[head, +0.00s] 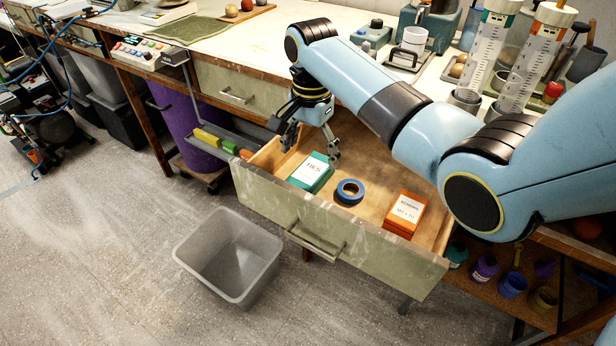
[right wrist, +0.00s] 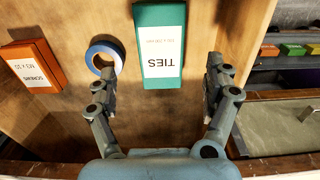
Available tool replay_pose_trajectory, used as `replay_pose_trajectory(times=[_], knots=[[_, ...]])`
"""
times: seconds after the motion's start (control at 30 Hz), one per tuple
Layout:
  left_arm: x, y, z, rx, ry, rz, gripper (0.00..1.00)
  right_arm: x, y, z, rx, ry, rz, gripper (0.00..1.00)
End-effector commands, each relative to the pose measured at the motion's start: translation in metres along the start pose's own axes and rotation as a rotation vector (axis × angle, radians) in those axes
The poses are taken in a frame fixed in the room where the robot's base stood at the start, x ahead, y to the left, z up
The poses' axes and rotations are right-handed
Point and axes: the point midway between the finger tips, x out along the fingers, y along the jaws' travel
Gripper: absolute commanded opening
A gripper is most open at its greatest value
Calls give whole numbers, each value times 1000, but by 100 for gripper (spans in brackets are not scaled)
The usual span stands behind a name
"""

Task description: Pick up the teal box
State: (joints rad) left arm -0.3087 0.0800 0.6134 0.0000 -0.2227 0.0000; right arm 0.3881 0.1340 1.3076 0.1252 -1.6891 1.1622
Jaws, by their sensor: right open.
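The teal box (head: 311,172) lies in the open drawer, toward its left side, with a white label on top. In the right wrist view the teal box (right wrist: 160,70) shows its label reading TIES. My right gripper (head: 312,143) is over the drawer just behind and above the box. In the right wrist view the open fingers of the gripper (right wrist: 161,88) stand on either side of the near end of the box, with a gap on each side and nothing held. My left gripper is not in view.
A roll of blue tape (head: 349,191) lies right of the box, and an orange box (head: 405,214) farther right in the drawer (head: 320,226). A grey bin (head: 228,257) stands on the floor in front. Drawer walls surround these things.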

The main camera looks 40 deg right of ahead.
Motion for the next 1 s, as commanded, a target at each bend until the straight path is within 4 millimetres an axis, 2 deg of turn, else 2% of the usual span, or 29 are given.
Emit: replay_pose_trajectory(times=[0.07, 0.17, 0.5, 0.77, 1.0], knots=[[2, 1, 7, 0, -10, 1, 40, 10, 0, 0, -1, -1, 1, 85], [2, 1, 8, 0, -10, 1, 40, 16, 0, 0, -1, 0, -1, 85], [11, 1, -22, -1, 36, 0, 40, 63, 0, 0, -2, -1, 0, 85], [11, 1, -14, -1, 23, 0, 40, 65, -1, 0, -2, 0, -1, 85], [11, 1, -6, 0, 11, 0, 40, 65, -1, 0, -2, 0, -1, 55]])
